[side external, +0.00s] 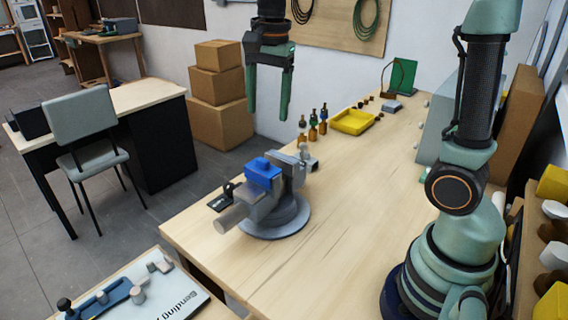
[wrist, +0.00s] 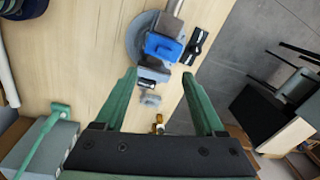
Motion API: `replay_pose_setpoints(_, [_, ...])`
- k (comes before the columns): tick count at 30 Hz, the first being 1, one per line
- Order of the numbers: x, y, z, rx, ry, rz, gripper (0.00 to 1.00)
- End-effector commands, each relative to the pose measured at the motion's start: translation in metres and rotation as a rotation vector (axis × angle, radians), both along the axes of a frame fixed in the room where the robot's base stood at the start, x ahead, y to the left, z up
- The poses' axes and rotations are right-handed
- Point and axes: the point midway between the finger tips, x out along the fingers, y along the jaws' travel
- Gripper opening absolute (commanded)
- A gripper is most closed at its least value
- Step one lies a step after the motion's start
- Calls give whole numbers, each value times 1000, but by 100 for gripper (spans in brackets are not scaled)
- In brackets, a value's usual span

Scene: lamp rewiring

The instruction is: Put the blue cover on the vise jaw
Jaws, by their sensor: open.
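The grey vise (side external: 275,210) stands on its round base near the front left edge of the wooden table. The blue cover (side external: 263,171) sits on top of the vise at its jaw; it also shows in the wrist view (wrist: 162,47). I cannot tell how fully it is seated. My gripper (side external: 268,115) is open and empty, raised above the table behind the vise, with its fingers pointing down and apart from the cover. In the wrist view my two green fingers (wrist: 158,88) are spread wide, with the vise beyond their tips.
A yellow tray (side external: 353,122) and several small bottles (side external: 313,125) stand at the back of the table. A small dark item (side external: 222,198) lies left of the vise. A lower bench with a bending jig (side external: 125,290) is at the front left. The table right of the vise is clear.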

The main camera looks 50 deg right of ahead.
Motion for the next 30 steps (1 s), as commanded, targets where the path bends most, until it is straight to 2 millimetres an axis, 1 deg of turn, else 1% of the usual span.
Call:
replay_pose_setpoints(1, [-12, 1, 4, -11, -39, 100, 72])
replay_pose_setpoints(5, [-40, 3, 3, -64, -135, 409, 72])
replay_pose_setpoints(9, [-68, 4, -5, -155, -232, 736, 72])
replay_pose_setpoints(12, [-85, 5, -15, -229, -284, 938, 72])
replay_pose_setpoints(15, [-97, 6, -24, -295, -320, 1093, 72])
replay_pose_setpoints(18, [-103, 6, -30, -343, -340, 1196, 72])
replay_pose_setpoints(21, [-106, 6, -34, -368, -348, 1246, 72])
replay_pose_setpoints(30, [-107, 6, -35, -372, -347, 1258, 72])
